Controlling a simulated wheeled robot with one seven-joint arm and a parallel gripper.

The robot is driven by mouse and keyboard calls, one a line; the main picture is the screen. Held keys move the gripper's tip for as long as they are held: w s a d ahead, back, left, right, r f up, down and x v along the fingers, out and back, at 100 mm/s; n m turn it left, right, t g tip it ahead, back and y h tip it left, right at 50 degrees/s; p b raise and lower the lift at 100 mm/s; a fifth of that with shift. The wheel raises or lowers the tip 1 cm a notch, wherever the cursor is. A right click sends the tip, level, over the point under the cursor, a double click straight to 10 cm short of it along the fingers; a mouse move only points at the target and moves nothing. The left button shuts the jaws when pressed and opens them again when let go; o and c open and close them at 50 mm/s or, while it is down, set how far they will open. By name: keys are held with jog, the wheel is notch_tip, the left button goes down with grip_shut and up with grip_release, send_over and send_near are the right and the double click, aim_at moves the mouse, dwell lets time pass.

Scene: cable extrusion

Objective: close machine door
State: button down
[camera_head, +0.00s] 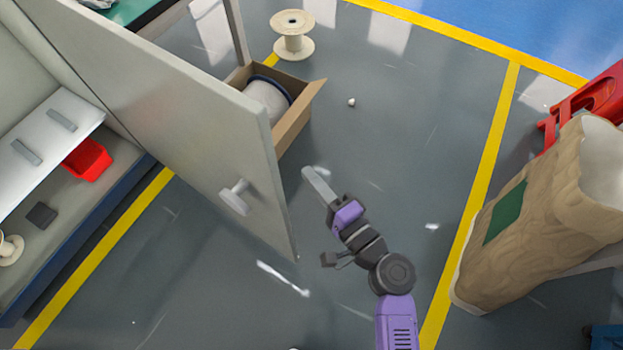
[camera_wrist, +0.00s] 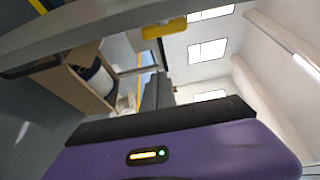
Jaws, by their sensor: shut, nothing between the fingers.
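The machine door (camera_head: 180,100) is a large pale grey panel standing open, swung out from the machine cabinet at the left of the head view. Its light knob handle (camera_head: 236,197) is on the face toward the lower left. My gripper (camera_head: 308,171) is just right of the door's free edge, on the side away from the handle, with a visible gap in the picture. It is shut and empty. In the wrist view a grey bar-like edge (camera_wrist: 90,27), seemingly the door's, crosses the top.
A cardboard box (camera_head: 296,125) holding a spool stands behind the door, with a cream spool (camera_head: 292,36) beyond it. A brown sack (camera_head: 520,220) and a red object (camera_head: 595,100) are at the right. The cabinet interior holds a red bin (camera_head: 88,159). Floor around my arm is clear.

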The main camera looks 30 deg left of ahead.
jog(key=x, duration=0.8)
jog(key=shift+s+p, duration=0.55)
jog(key=shift+s, duration=1.6)
